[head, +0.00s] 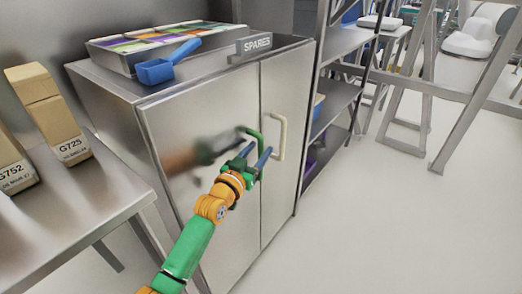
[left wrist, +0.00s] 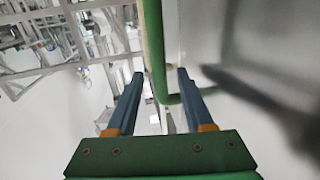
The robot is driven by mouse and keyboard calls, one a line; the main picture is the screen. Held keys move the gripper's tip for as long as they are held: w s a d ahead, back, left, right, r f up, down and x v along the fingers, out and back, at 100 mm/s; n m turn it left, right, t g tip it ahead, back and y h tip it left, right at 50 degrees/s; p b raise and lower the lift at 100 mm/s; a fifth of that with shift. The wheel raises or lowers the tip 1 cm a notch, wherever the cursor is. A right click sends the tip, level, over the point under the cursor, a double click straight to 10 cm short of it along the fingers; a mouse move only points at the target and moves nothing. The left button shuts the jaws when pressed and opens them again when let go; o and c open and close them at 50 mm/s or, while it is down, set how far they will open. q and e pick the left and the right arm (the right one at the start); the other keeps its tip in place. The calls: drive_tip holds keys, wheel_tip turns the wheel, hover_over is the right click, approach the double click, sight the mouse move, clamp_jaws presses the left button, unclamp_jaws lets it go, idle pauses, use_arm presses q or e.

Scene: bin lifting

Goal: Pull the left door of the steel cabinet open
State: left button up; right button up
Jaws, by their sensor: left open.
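The steel cabinet (head: 105,90) stands at the centre of the head view. Its left door (head: 180,165) looks shut, flush with the right door (head: 287,80). The left door has a green handle (head: 260,138); the right door has a cream one (head: 281,137). My left gripper (head: 255,160) is open at the lower part of the green handle. In the left wrist view, the handle's upright bar (left wrist: 154,45) runs between my two blue fingers (left wrist: 160,75), and its lower bend passes behind the right finger. I cannot tell whether they touch. My right gripper is not in view.
A bench (head: 100,195) with tan boxes (head: 58,125) stands left of the cabinet. On the cabinet top are a tray (head: 110,58), a blue scoop (head: 165,66) and a SPARES sign (head: 254,45). A shelf rack (head: 340,98) stands at the right. The floor (head: 400,235) at front right is clear.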

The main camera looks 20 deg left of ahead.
use_arm(q)
drive_tip(key=shift+w+d, duration=0.15)
drive_tip(key=shift+w, duration=0.75)
clamp_jaws()
drive_tip(key=shift+f, duration=0.1)
idle(0.7)
